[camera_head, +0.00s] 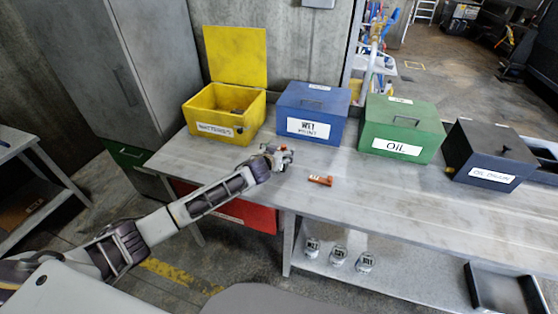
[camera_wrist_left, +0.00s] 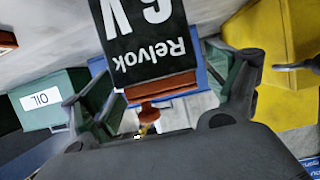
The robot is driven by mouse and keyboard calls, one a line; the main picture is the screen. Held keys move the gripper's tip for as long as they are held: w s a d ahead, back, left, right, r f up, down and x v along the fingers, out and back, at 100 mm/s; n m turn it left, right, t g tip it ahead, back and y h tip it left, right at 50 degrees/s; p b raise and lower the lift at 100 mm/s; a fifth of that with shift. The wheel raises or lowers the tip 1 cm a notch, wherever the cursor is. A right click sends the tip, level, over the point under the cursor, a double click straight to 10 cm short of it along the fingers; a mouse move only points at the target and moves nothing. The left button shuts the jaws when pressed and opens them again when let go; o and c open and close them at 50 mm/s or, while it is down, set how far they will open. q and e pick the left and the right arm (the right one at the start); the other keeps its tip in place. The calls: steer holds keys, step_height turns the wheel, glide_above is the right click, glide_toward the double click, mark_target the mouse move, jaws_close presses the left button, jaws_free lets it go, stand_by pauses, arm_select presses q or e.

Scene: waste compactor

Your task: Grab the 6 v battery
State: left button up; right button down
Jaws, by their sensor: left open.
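The 6 V battery (camera_wrist_left: 145,42) is black with a copper-coloured end and reads "Relvok 6V" upside down in the left wrist view. It fills the upper middle, between and beyond the fingers of my left gripper (camera_wrist_left: 168,95). The jaws are open, with a finger on either side of the battery; contact cannot be told. In the head view my left gripper (camera_head: 281,155) is over the table, in front of the blue box. There the battery is too small and covered to make out clearly. My right gripper is not in view.
The grey table (camera_head: 410,200) carries an open yellow batteries bin (camera_head: 205,117), a blue box (camera_head: 311,108), a green oil box (camera_head: 400,130) and a dark box (camera_head: 488,155). An orange item (camera_head: 320,180) lies right of the gripper. Several cans stand on the lower shelf.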

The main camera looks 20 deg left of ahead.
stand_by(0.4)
arm_select(q)
jaws_close()
steer(key=shift+w+r, duration=0.1)
stand_by(0.5)
